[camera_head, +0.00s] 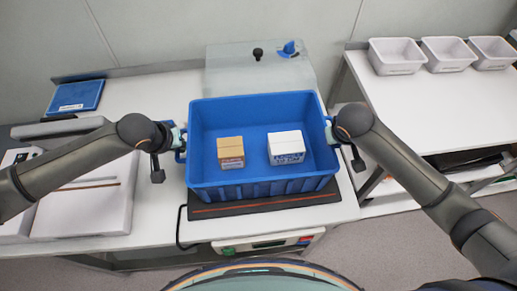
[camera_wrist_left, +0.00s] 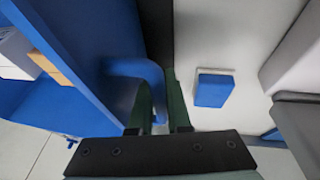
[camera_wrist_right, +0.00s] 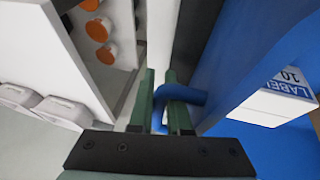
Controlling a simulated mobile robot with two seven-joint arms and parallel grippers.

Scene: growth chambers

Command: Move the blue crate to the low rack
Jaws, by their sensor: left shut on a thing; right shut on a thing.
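The blue crate (camera_head: 262,188) sits over a dark plate (camera_head: 205,211) on the white bench. A brown box (camera_head: 230,152) and a white box (camera_head: 286,147) lie inside it. My left gripper (camera_head: 180,143) is shut on the crate's left handle, which shows as a blue loop in the left wrist view (camera_wrist_left: 140,68). My right gripper (camera_head: 332,132) is shut on the right handle, which shows in the right wrist view (camera_wrist_right: 182,93). Whether the crate touches the plate is hard to tell. I cannot tell for sure which shelf is the low rack.
A white rack (camera_head: 440,115) stands at the right, with grey-white bins (camera_head: 396,56) on top and a lower shelf holding items. A blue clipboard-like pad (camera_head: 76,97) and white boxes (camera_head: 85,207) are on the bench at left. Grey floor (camera_head: 420,250) is free at front right.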

